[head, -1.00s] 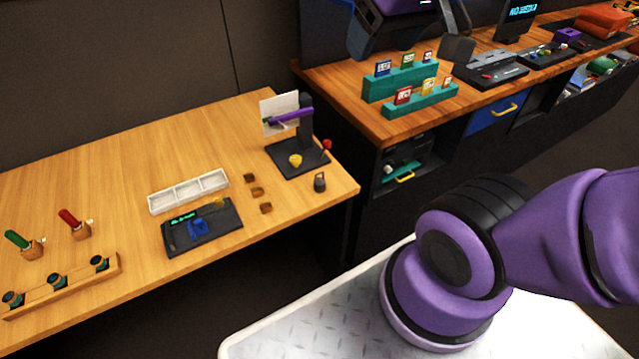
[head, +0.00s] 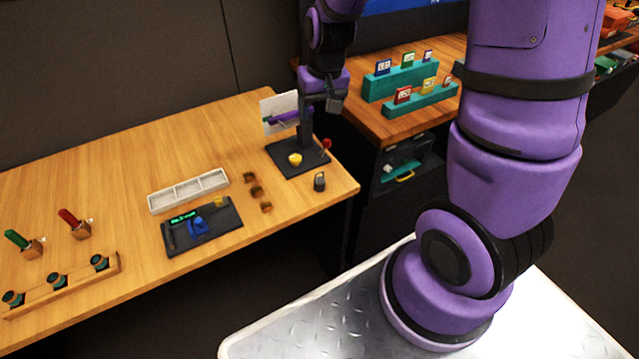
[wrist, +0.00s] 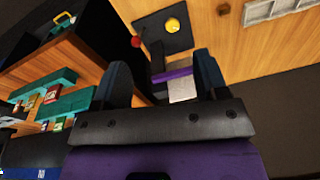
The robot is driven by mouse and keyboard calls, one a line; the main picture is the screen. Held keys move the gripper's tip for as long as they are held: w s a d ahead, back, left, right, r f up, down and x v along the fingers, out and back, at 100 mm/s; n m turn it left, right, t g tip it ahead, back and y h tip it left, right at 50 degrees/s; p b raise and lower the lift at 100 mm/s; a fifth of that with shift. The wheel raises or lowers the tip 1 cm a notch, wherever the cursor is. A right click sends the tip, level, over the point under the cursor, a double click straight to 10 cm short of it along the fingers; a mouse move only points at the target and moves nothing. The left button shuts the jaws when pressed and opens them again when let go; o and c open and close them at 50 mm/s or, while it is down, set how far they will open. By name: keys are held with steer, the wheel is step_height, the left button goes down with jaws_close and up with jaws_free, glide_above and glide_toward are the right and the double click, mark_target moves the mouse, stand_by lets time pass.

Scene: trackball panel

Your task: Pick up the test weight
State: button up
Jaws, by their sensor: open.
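The test weight, which I take to be the small dark grey piece with a loop on top (head: 319,182), stands upright near the right corner of the wooden table in the head view. I cannot make it out in the wrist view. My gripper (head: 334,104) hangs above and behind it, beside the black stand with the purple arm, well apart from the weight. In the wrist view my gripper (wrist: 163,78) has its two fingers spread, with nothing held between them.
A black stand (head: 304,135) with a purple arm, white card, yellow piece and red ball knob is close to my gripper. Small brown blocks (head: 257,192), a white tray (head: 190,190) and a black panel (head: 180,243) lie left of the weight. Teal card racks (head: 400,82) stand behind right.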

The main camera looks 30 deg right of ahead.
steer(key=m+g, duration=0.1)
steer(key=g, duration=0.1)
glide_above(320, 180)
step_height(320, 180, down, 15)
steer(key=f, duration=0.5)
steer(key=shift+s+d+f, duration=0.2)
steer(key=shift+f, duration=0.2)
steer(key=shift+w+a+f, duration=0.1)
steer(key=shift+a+f, duration=0.05)
steer(key=shift+f, duration=1.2)
steer(key=shift+w+a+f, duration=0.1)
steer(key=shift+f, duration=1.2)
steer(key=c, duration=1.1)
steer(key=shift+c, duration=0.2)
steer(key=shift+r, duration=0.15)
